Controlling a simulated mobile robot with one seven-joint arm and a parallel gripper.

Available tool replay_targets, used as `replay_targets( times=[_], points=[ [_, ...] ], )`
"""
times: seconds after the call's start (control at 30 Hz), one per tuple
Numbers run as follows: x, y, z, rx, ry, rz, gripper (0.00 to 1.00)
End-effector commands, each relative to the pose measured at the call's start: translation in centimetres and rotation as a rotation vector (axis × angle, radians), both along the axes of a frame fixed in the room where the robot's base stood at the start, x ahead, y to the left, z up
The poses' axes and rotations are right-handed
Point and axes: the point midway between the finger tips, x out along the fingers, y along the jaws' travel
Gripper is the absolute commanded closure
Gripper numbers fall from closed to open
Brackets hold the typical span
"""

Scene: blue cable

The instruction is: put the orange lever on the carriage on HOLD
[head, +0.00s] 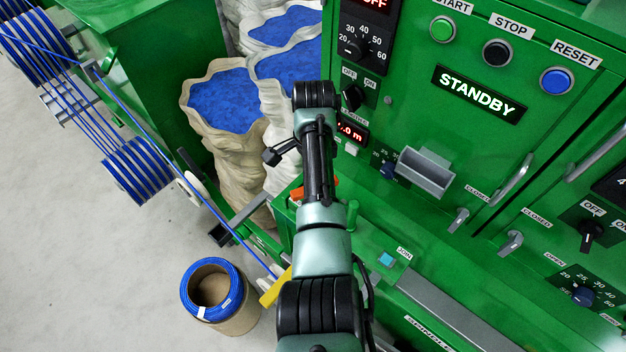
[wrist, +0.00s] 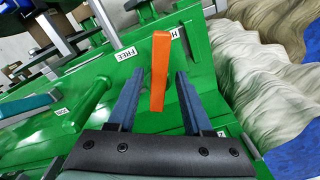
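The orange lever (wrist: 159,70) stands up from the green carriage (wrist: 95,80) in the wrist view. My gripper (wrist: 160,76) is open, with one grey-blue finger on each side of the lever and a visible gap on both sides. In the head view, a small bit of the orange lever (head: 297,194) shows beside my arm, which hides the rest along with my fingers.
A green bar handle (wrist: 84,108) is left of the lever. Sacks of blue granules (head: 222,100) stand beyond the carriage. A green cabinet with a STANDBY display (head: 478,93) is at right. Blue cable (head: 240,235) runs past on the left; a cable coil (head: 222,290) stands on the floor.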

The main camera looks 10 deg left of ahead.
Motion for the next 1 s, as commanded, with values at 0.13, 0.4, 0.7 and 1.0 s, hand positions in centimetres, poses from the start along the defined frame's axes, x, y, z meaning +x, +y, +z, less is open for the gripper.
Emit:
replay_targets(
  times=[0.13, 0.4, 0.7, 1.0],
  points=[
    [-0.1, 0.0, -0.1, 0.000, 0.004, 0.002, 0.45],
    [-0.1, 0.1, 0.5, 0.001, 0.002, 0.004, 0.45],
    [0.1, 0.1, 6.5, 0.003, -0.004, 0.004, 0.45],
    [-0.2, 0.0, 12.3, -0.001, 0.004, 0.001, 0.45]
  ],
)
